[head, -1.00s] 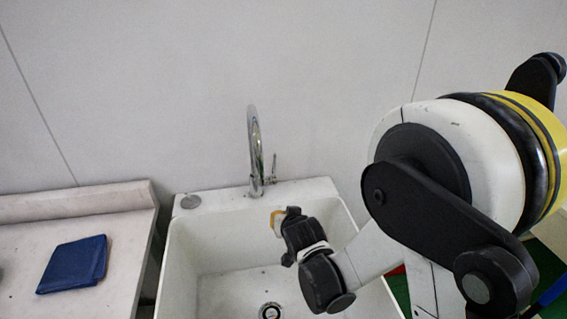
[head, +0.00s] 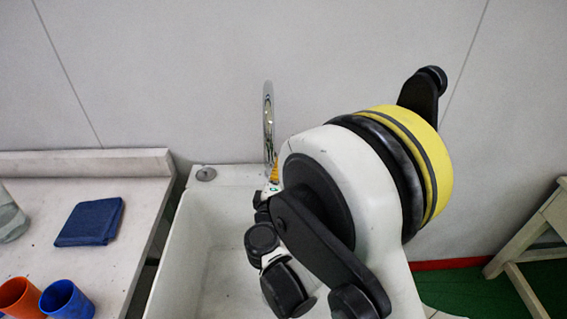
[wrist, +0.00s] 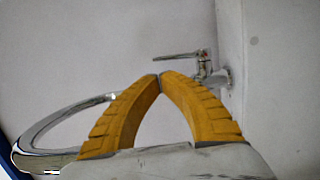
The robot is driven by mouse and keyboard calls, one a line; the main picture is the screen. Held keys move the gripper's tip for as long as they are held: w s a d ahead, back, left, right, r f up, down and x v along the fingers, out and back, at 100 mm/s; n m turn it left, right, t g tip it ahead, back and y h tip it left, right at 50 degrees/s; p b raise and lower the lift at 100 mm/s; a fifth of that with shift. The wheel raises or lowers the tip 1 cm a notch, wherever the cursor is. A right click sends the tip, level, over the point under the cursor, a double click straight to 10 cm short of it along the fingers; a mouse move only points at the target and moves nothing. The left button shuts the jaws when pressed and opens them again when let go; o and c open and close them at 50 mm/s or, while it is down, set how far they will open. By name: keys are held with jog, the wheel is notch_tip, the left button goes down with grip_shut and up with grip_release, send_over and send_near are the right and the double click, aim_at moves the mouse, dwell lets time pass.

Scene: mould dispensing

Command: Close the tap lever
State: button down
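The chrome tap (head: 268,120) rises at the back of the white sink in the head view, its lower part and lever hidden by my arm. In the wrist view its curved spout (wrist: 52,128) runs behind the left finger. The tap lever (wrist: 178,55) shows beyond the fingertips, a thin bar pointing left from a small valve body with a red mark. My gripper (wrist: 159,76) has its two orange fingers shut tip to tip, with nothing between them. The tips are below the lever in the picture; I cannot tell whether they touch it. A bit of orange finger (head: 274,174) shows beside the tap.
The sink (head: 188,240) has a grey round cap (head: 206,174) on its back left corner. On the left counter (head: 105,265) lie a blue cloth (head: 89,222), an orange cup (head: 18,297) and a blue cup (head: 66,300). A wooden stool (head: 522,245) stands right.

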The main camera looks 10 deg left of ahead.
jog(key=w+b, duration=0.3)
jog(key=w, duration=0.6)
jog(key=shift+a, duration=0.25)
jog(key=shift+r, duration=0.1)
jog(key=shift+w+r+g+p, duration=0.15)
jog(key=shift+w+g+p, duration=0.2)
jog(key=shift+w, duration=0.25)
jog(key=shift+s, duration=0.1)
